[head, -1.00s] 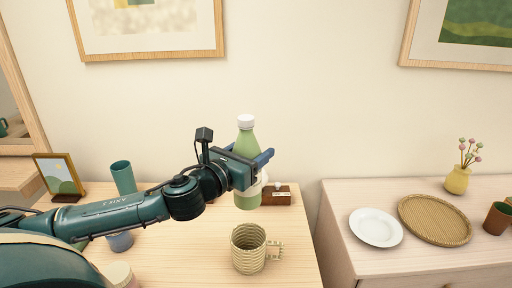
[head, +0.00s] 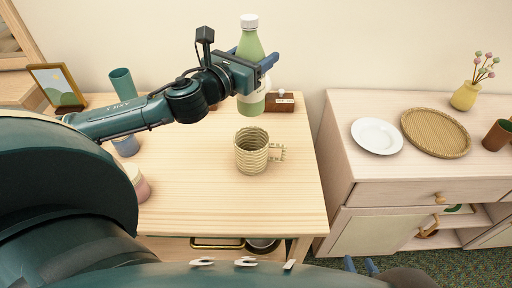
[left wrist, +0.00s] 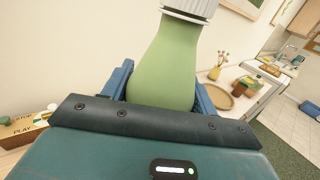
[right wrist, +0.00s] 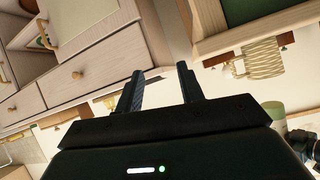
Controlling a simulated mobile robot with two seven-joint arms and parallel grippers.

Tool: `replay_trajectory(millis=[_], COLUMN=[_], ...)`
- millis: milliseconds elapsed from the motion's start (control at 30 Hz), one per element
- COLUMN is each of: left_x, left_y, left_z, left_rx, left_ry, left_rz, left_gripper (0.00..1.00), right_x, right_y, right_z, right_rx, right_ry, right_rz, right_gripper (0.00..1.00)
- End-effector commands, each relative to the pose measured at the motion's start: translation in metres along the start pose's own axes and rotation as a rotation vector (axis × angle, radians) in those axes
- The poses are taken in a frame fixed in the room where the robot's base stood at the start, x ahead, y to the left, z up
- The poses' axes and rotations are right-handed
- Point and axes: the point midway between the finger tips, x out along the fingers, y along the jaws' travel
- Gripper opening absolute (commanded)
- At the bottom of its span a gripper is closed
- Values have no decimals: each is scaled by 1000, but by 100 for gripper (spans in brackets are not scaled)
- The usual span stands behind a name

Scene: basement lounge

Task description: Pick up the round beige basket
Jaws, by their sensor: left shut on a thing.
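The round beige basket (head: 436,133) is a shallow woven tray lying flat on the pale cabinet at the right. It also shows in the left wrist view (left wrist: 219,97), beyond the bottle. My left gripper (head: 256,78) is shut on a green bottle (head: 250,47) with a white cap, held upright above the back of the wooden table and well left of the basket. My right gripper (right wrist: 160,88) is open and empty. Its blue fingertips show low in the head view (head: 361,265), in front of the cabinet and below the basket.
A white plate (head: 377,136) sits just left of the basket. A yellow vase (head: 465,96) and a brown cup (head: 497,135) stand behind and right of it. A woven mug (head: 251,151) stands on the wooden table (head: 220,205). A gap separates table and cabinet (head: 350,180).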

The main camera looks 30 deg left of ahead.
Motion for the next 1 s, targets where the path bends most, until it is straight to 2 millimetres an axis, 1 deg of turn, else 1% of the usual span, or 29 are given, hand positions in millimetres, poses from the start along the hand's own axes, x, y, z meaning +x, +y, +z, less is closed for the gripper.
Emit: replay_trajectory(millis=[33, 100, 300, 400, 500, 600, 700, 867, 1000], left_x=[0, 0, 0, 0, 0, 0, 0, 0, 0], left_y=[0, 0, 0, 0, 0, 0, 0, 0, 0], left_z=[3, 3, 3, 2, 2, 2, 2, 2, 2], left_rx=[2, 2, 2, 2, 1, 2, 1, 1, 1], left_ry=[-5, -5, -5, -5, -5, -5, -5, -5, -5], left_rz=[0, 0, 0, 0, 0, 0, 0, 0, 0], left_gripper=[15, 15, 15, 15, 15, 15, 15, 15, 15], right_x=[15, 30, 62, 73, 81, 88, 92, 96, 109], right_y=[-13, -32, -83, -104, -120, -129, -135, -138, -146], right_z=[-22, -44, -99, -120, -136, -148, -155, -161, -162], right_rx=[-15, -34, -119, -177, -236, -289, -330, -364, -369], right_ry=[32, 60, 107, 115, 112, 104, 94, 85, 81], right_rz=[-48, -114, -284, -353, -407, -444, -466, -481, -485], right_gripper=[38, 38, 38, 38, 38, 38, 38, 38, 38])
